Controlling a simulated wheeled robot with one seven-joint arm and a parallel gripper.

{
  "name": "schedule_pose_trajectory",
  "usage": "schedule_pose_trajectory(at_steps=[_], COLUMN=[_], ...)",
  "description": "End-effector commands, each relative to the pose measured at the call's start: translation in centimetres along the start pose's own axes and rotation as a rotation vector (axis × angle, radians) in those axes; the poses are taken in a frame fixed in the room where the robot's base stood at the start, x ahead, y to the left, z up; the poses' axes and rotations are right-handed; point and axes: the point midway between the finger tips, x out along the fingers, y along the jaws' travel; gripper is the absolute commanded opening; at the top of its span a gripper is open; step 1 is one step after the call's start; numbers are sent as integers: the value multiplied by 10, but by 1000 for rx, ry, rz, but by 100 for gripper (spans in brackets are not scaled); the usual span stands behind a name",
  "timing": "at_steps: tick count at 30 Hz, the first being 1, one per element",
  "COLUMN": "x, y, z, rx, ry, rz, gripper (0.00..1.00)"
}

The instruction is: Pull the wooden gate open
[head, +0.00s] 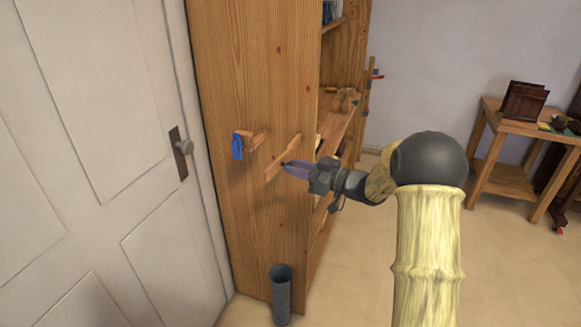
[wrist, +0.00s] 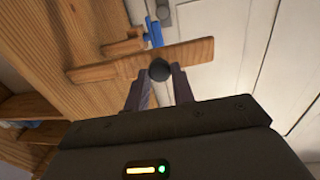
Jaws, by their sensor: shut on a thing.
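The wooden gate is a flat, narrow wooden bar (head: 277,165) slanting across the side of the tall wooden cabinet in the head view. In the wrist view the gate (wrist: 190,53) runs across the picture and has a round dark knob (wrist: 160,69) on its face. My gripper (head: 286,166) comes in from the right, with its fingertips at the gate. In the wrist view my gripper (wrist: 159,76) has one finger on each side of the knob and is shut on it. The fingertips' contact is partly hidden behind the knob.
A wooden block (head: 256,139) with a blue piece (head: 237,146) sticks out of the cabinet (head: 250,60) left of the gate. A white door (head: 95,130) stands at left. A grey cylinder (head: 281,292) stands on the floor below. A small wooden table (head: 505,181) is at right.

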Motion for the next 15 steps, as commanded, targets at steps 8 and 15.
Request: schedule_pose_trajectory(at_steps=[8, 15], x=[-2, 1], y=[4, 1], z=[-3, -1], rx=[-5, -2], ry=[3, 1], rz=[11, 4], gripper=[32, 46])
